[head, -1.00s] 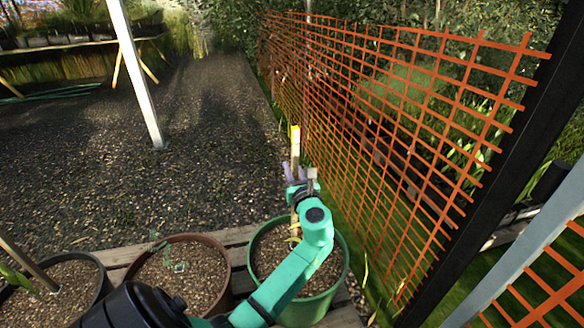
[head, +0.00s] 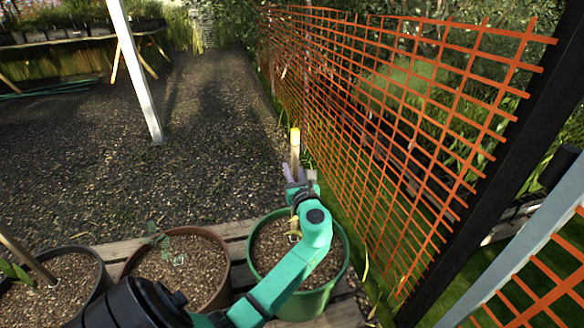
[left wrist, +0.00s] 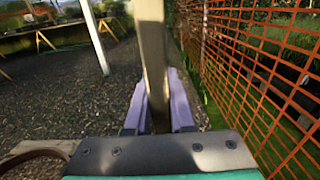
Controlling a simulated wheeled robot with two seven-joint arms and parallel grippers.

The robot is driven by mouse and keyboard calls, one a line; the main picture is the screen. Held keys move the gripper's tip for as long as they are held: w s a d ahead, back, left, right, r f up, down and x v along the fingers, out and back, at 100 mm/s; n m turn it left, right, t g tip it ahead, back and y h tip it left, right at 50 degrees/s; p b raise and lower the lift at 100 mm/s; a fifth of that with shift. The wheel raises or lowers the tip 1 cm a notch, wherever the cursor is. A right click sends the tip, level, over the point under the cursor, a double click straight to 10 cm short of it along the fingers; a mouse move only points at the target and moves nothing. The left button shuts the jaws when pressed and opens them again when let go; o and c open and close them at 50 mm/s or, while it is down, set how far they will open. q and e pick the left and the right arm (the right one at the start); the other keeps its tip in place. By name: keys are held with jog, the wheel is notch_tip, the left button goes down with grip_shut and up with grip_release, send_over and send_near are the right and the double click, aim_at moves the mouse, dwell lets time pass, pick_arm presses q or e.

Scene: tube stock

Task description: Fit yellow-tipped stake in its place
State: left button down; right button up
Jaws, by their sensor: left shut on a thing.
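The yellow-tipped stake (head: 295,150) stands about upright at the far side of the green pot (head: 340,262). My left gripper (head: 294,176) is shut on the stake below its yellow tip. In the left wrist view the stake (left wrist: 152,55) rises between the purple fingers (left wrist: 158,112). The green pot holds brown, pebbly soil. My arm covers part of the pot and the stake's lower end, so I cannot tell whether the stake touches the soil. My right gripper is not in view.
A brown pot (head: 224,262) with a small seedling and a dark pot (head: 103,275) with another stake (head: 28,260) stand to the left on wooden slats. Orange mesh fencing (head: 400,130) runs close on the right. A white post (head: 136,75) stands on open gravel behind.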

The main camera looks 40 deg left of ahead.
pick_arm(q)
jog(key=shift+f, duration=0.65)
jog(key=shift+f+b, duration=0.9)
jog(key=shift+f, duration=0.6)
jog(key=c, duration=0.7)
grip_release()
jog(key=shift+d, duration=0.1)
jog(key=p+v, duration=0.2)
jog(key=v, duration=1.2)
jog(key=shift+s+d+r+p, duration=0.1)
jog(key=shift+s+d+p, duration=0.05)
jog(key=shift+p, duration=0.25)
